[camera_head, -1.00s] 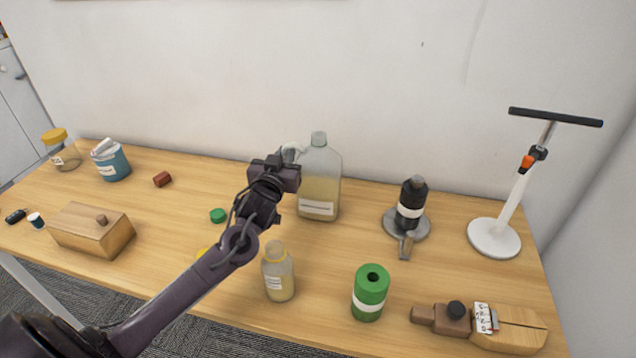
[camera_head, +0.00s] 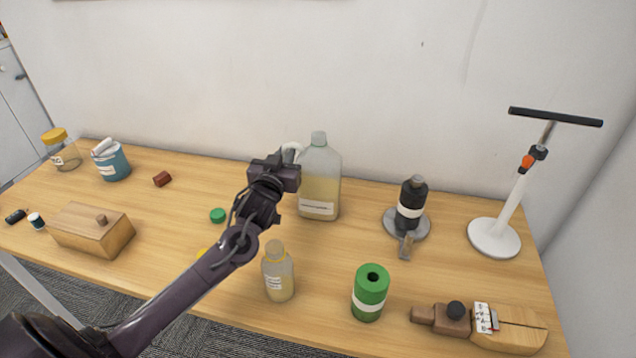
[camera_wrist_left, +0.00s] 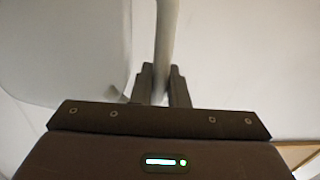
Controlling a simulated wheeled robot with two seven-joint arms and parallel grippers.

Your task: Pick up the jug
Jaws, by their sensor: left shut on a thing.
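The jug (camera_head: 320,185) is a large translucent container with yellowish liquid, a white label low on its front and a greyish cap. It stands upright at the back of the table near the wall. My left gripper (camera_head: 290,160) is at its upper left side, beside a pale curved handle (camera_head: 291,151). In the left wrist view the fingers are shut on a pale upright bar (camera_wrist_left: 166,45), which looks like this handle. A pale rounded body (camera_wrist_left: 65,50) fills the left of that view. The gripper hides part of the jug's left side. My right gripper is not in view.
A small bottle (camera_head: 278,274) and a green cylinder (camera_head: 370,292) stand in front of the jug. A black bottle (camera_head: 411,202) on a grey base is to its right. A green cap (camera_head: 218,215) and wooden box (camera_head: 92,230) lie left. The wall is close behind.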

